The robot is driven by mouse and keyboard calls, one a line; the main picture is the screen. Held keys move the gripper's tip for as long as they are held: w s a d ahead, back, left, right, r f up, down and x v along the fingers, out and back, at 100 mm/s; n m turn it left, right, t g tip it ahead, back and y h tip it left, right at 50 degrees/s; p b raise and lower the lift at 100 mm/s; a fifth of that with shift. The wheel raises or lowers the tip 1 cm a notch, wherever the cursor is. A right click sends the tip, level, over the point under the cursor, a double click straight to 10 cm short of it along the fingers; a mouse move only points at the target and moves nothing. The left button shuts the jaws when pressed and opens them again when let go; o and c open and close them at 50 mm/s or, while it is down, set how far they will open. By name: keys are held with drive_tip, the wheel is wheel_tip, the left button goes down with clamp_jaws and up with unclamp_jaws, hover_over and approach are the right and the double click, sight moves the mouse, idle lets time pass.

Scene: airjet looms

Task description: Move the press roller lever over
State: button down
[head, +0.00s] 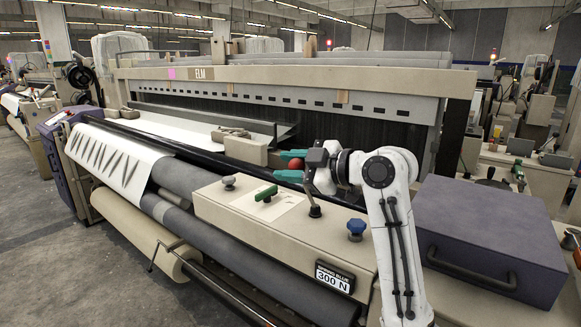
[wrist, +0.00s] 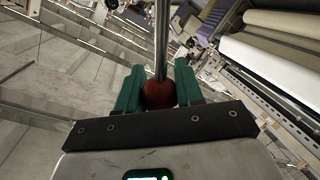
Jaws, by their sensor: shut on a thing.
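The press roller lever has a red ball knob (head: 296,164) and a dark boot at its base (head: 315,211) on the beige loom cover. In the wrist view the red knob (wrist: 158,95) sits between the green fingers, and its metal rod (wrist: 161,40) runs up out of the picture. My gripper (head: 289,165) is shut on the knob, one finger on each side; it also shows in the wrist view (wrist: 158,82). In the head view, my gripper and wrist hide part of the lever's rod.
On the same cover are a grey knob (head: 229,183), a green handle (head: 266,194) and a blue knob (head: 356,228). A purple-grey box (head: 490,235) stands right of my arm. A beige block (head: 245,149) sits left of my gripper. Rolls of grey cloth (head: 255,262) run along the front.

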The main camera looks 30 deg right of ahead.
drive_tip(key=shift+a+f, duration=0.15)
drive_tip(key=c, duration=0.7)
unclamp_jaws()
drive_tip(key=shift+c, duration=0.2)
drive_tip(key=v, duration=1.1)
